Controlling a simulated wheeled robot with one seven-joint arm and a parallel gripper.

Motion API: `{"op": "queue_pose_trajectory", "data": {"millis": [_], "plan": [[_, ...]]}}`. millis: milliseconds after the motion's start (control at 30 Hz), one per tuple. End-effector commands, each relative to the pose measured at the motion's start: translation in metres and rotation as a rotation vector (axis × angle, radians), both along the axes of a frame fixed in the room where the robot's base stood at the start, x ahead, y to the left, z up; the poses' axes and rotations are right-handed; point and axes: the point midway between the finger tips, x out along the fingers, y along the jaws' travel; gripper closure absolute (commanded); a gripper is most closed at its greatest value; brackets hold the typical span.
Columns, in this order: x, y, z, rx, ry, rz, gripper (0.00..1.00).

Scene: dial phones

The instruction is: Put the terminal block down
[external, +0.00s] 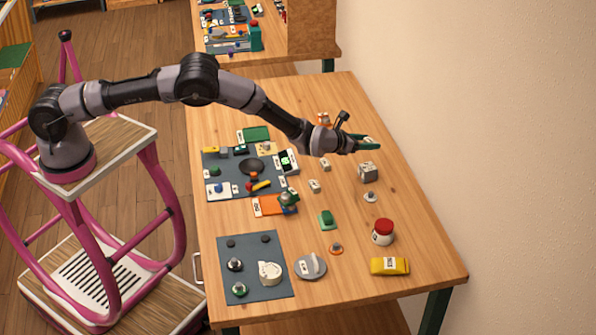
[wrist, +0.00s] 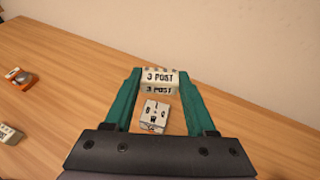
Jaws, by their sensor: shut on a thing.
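The terminal block (wrist: 159,81), pale and marked "3 POST", sits between the tips of my gripper's green fingers in the wrist view. My gripper (wrist: 159,84) is shut on it. In the external view my gripper (external: 368,143) reaches over the far right part of the wooden table (external: 430,265), above its top. The block is too small there to make out clearly. A small pale block with dark characters (wrist: 154,114) shows between the fingers, nearer the palm in the wrist view, and looks lower than the held block.
A grey block (external: 368,172) stands on the table below my gripper. A white disc piece (external: 370,197), a red-lidded jar (external: 383,232) and a yellow packet (external: 389,266) lie nearer the front. Grey mats with parts (external: 222,286) fill the left. The wall borders the right.

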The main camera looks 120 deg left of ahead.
Motion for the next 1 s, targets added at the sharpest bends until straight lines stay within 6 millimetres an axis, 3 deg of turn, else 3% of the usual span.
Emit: {"op": "queue_pose_trajectory", "data": {"millis": [133, 367, 567, 933, 967, 1000], "plan": [[-0.001, 0.0, -0.029, 0.0, 0.003, 0.0, 0.97], [-0.001, 0.0, -0.047, 0.0, 0.0, 0.001, 0.97], [-0.001, 0.0, -0.075, 0.0, 0.002, 0.001, 0.97], [0.0, 0.0, -0.08, 0.001, 0.0, 0.0, 0.97], [0.0, 0.0, -0.079, 0.001, 0.0, 0.0, 0.36], [0.0, 0.0, -0.079, 0.001, 0.0, 0.0, 0.21]]}}
